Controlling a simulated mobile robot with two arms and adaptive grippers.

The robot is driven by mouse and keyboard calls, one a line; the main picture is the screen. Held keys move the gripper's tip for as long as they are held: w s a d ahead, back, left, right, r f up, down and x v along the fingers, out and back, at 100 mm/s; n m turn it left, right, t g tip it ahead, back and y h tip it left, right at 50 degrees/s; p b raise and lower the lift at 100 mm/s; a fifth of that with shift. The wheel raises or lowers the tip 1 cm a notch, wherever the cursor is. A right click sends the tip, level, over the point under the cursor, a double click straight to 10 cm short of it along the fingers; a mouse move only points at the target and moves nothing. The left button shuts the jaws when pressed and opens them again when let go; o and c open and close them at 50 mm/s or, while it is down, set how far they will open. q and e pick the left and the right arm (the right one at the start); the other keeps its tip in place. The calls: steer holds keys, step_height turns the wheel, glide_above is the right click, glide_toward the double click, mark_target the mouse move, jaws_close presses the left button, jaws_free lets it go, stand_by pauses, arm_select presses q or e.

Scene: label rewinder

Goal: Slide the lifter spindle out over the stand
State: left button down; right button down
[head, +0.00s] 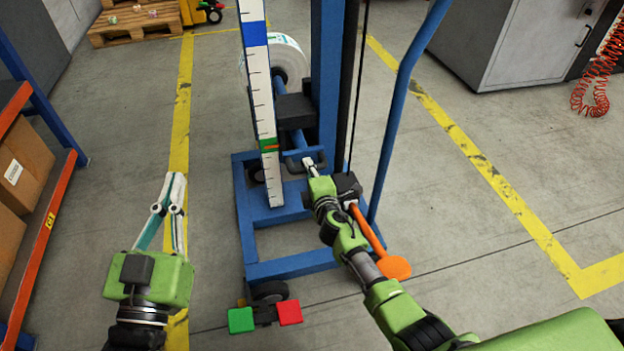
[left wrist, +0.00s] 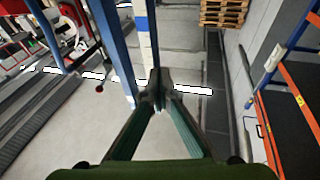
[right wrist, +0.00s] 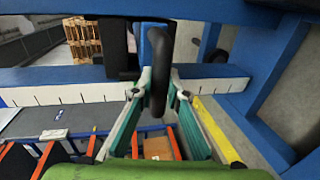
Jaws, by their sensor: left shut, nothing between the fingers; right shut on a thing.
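The blue lifter (head: 328,70) stands upright in the middle of the head view. Its blue spindle (head: 290,116) runs from the white label roll (head: 285,55) towards me, past a dark block. My right gripper (head: 310,166) is at the near end of the spindle. In the right wrist view its fingers (right wrist: 158,88) are shut on a dark handle (right wrist: 160,62), with blue parts behind it. My left gripper (head: 174,182) is shut and empty, left of the lifter and apart from it; its fingertips meet in the left wrist view (left wrist: 159,92). I cannot make out a separate stand.
A white scale (head: 262,110) rises beside the mast. Green (head: 240,319) and red (head: 289,312) pedals are at the lifter's front, with an orange paddle (head: 394,267) to the right. An orange-and-blue rack (head: 45,225) with boxes is at left. Open floor lies right, before a grey cabinet (head: 520,55).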

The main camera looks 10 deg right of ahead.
steer(key=shift+w, duration=0.3)
arm_select(q)
steer(key=shift+s+r+t, duration=0.15)
steer(key=shift+r+t, duration=0.15)
steer(key=shift+r, duration=0.4)
arm_select(e)
steer(key=shift+w+r, duration=0.1)
steer(key=shift+r, duration=0.1)
steer(key=shift+r, duration=0.1)
steer(key=c, duration=2.1)
jaws_free()
steer(key=shift+o, duration=0.6)
steer(key=shift+w+f, duration=0.15)
steer(key=shift+f, duration=0.05)
arm_select(q)
steer(key=shift+w+f, duration=0.15)
steer(key=shift+w, duration=0.05)
